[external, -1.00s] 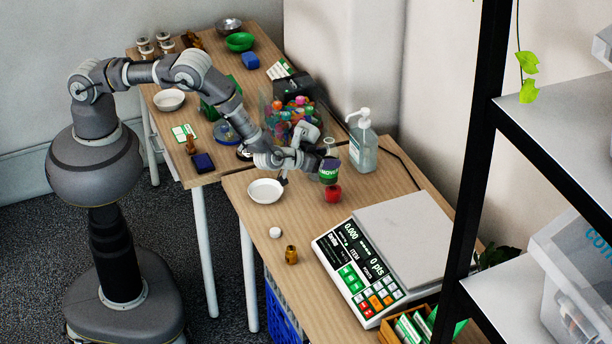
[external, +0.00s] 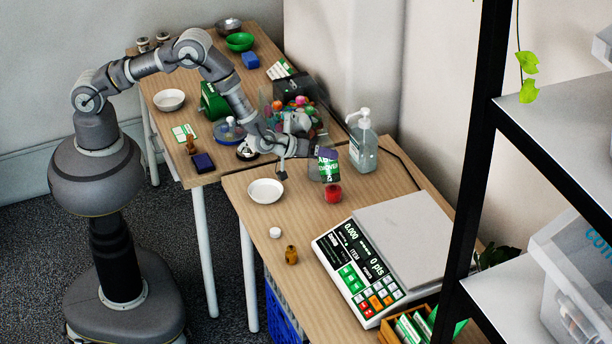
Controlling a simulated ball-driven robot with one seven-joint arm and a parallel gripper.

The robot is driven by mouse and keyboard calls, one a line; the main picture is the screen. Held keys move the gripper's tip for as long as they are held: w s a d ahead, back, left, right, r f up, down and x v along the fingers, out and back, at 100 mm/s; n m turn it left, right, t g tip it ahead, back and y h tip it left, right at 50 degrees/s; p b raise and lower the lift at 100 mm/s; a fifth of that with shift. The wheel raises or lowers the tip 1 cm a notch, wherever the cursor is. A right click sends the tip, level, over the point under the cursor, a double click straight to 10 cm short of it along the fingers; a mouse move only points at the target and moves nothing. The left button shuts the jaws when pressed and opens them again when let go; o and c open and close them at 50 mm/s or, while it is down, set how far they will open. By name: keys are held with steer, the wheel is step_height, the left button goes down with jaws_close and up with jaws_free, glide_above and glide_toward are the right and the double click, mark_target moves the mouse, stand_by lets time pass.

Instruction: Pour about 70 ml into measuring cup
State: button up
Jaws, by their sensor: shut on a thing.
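My gripper (external: 312,151) is shut on a bottle with a dark purple and green label (external: 328,164). It holds the bottle above the right-hand table, between the white bowl and the soap dispenser. The bottle's mouth and exact tilt are hard to make out. Just below the bottle stands a small red item (external: 333,192), perhaps a cup with red contents. A clear, greyish shape beside the bottle's left side is too small to identify. I cannot pick out the measuring cup for sure or see any liquid stream.
A white bowl (external: 265,191) is left of the bottle and a pump dispenser (external: 363,142) is behind it to the right. A large scale (external: 350,262) reading 0.000 stands in front.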

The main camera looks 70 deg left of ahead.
mark_target(324, 164)
steer(key=shift+a+f+n+h+b, duration=0.25)
steer(key=shift+n+h+b, duration=0.15)
steer(key=shift+b, duration=0.2)
steer(key=shift+d+f+n+h+b, duration=0.1)
steer(key=shift+f+n+h+b, duration=0.2)
steer(key=shift+b, duration=0.35)
steer(key=n+h+b, duration=0.1)
steer(key=d+f+n+h+b, duration=0.1)
steer(key=b, duration=0.1)
steer(key=shift+f+n+b, duration=0.2)
steer(key=shift+n+b, duration=0.1)
steer(key=shift+f+n+h+b, duration=0.4)
steer(key=shift+f+n+b, duration=0.15)
steer(key=shift+b, duration=0.35)
steer(key=shift+a+f+b, duration=0.1)
steer(key=shift+f+b, duration=0.05)
steer(key=shift+b, duration=0.4)
steer(key=shift+a+n+t+h+b, duration=0.25)
steer(key=shift+n+h+b, duration=0.25)
steer(key=shift+b, duration=0.6)
steer(key=shift+r+n+h, duration=0.3)
steer(key=shift+r+n, duration=0.1)
steer(key=shift+n, duration=0.05)
steer(key=shift+d+r+t, duration=0.1)
steer(key=shift+d+t, duration=0.15)
steer(key=shift+d, duration=0.35)
steer(key=shift+d+r+n+h, duration=0.15)
steer(key=shift+r+n+h, duration=0.15)
steer(key=shift+n, duration=0.1)
stand_by(0.3)
